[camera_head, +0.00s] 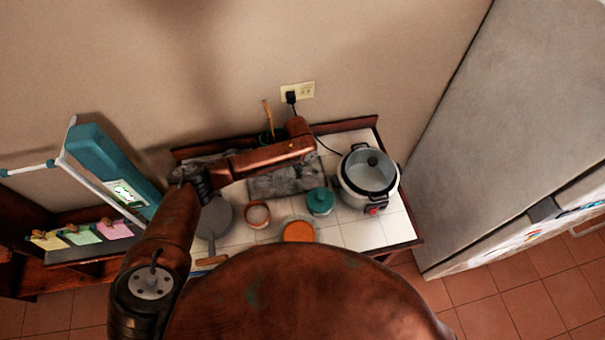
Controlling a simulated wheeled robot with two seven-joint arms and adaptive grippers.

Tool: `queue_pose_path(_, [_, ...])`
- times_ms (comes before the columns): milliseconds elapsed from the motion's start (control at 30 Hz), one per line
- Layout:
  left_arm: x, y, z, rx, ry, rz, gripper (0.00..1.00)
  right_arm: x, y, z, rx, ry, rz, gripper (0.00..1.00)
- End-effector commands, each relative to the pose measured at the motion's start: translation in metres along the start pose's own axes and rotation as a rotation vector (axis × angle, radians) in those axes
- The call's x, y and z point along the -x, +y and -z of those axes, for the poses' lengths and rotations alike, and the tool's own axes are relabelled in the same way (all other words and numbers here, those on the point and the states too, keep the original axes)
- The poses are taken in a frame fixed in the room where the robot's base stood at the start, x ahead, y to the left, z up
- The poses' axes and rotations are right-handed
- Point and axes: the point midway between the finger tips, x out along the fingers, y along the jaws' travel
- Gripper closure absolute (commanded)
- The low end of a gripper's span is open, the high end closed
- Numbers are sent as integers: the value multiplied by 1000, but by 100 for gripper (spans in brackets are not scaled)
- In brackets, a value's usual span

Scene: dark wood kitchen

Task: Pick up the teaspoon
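I cannot make out a teaspoon for certain. A thin wooden-coloured handle (268,114) stands upright in a dark holder at the back of the tiled counter (362,236), and what it belongs to is hidden. My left arm rises from the lower left, bends, and reaches right over the back of the counter. My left gripper (299,128) is at its far end, near the wall and to the right of the upright handle. Its fingers are too small and dark to tell open from shut. My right gripper is not in view.
A rice cooker (368,175) stands at the counter's right, beside a teal lidded pot (320,201). A small bowl (257,214), an orange-filled dish (298,231) and a grey pan (215,217) are at the front and left. A fridge (510,130) stands on the right.

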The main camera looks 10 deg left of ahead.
Motion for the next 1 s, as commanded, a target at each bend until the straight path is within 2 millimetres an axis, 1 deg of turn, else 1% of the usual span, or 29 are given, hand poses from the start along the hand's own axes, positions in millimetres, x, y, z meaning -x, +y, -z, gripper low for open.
queue_pose_path(67, [3,0,0,0,-1,0,100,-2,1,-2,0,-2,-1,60])
queue_pose_path(167, [14,0,0,-1,2,1,100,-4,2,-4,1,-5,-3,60])
queue_pose_path(267, [32,-1,0,0,2,3,100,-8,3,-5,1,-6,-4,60])
queue_pose_path(300, [38,7,0,-4,2,0,100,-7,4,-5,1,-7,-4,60])
queue_pose_path(367, [51,17,-1,-5,4,1,100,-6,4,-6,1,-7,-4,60])
queue_pose_path(533, [91,50,-5,-5,4,3,100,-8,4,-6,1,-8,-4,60])
queue_pose_path(600, [98,69,-7,-6,2,0,100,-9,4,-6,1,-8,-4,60])
queue_pose_path(700, [108,92,-9,-5,2,0,100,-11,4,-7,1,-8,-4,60])
queue_pose_path(800, [117,110,-12,-3,2,1,100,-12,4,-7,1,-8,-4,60])
queue_pose_path(900, [123,124,-13,-2,1,1,100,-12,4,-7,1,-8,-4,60])
queue_pose_path(1000, [127,133,-14,-1,2,1,100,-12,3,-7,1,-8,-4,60])
